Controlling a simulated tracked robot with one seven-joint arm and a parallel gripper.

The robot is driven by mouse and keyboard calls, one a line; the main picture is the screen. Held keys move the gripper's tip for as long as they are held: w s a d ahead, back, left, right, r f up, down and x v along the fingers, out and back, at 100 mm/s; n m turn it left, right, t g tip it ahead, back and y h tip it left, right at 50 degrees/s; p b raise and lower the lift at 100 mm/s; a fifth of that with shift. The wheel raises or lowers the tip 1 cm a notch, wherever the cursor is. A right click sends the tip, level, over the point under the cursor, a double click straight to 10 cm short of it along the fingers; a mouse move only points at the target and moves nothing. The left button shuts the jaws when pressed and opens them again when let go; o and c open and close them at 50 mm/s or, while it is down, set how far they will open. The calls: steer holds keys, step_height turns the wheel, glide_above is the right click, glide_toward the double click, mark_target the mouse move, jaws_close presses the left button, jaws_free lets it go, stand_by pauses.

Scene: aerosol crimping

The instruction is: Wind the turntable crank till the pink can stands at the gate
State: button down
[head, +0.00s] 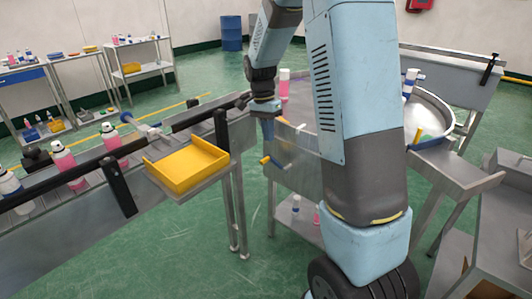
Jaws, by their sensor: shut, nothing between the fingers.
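The round metal turntable (436,104) stands behind my arm, which hides its middle. A pink can (284,86) stands upright at its left side. A white and blue can (410,82) stands toward its right. A yellow handle (265,160), apparently the crank's, sticks out at the front left of the turntable's bench. My gripper (267,132) points down just above and near this handle. It is shut and empty; its fingertips are small and partly unclear, and I cannot tell whether they touch the crank. I cannot make out the gate clearly.
A conveyor on the left carries several cans, including a pink one (63,160), behind a dark rail. A yellow tray (187,166) sits at its end, left of my gripper. Steel benches stand at the right. Green floor is open behind the conveyor.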

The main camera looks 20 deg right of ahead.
mark_target(265, 159)
steer(key=w+d+r+t+y, duration=0.1)
steer(key=w+r+t, duration=0.15)
steer(key=w, duration=0.25)
steer(key=f, duration=1.4)
steer(key=shift+w+a+f, duration=0.15)
steer(key=shift+w+a, duration=0.05)
steer(key=shift+w, duration=0.15)
steer(key=shift+w+d+f, duration=0.1)
steer(key=shift+d, duration=0.05)
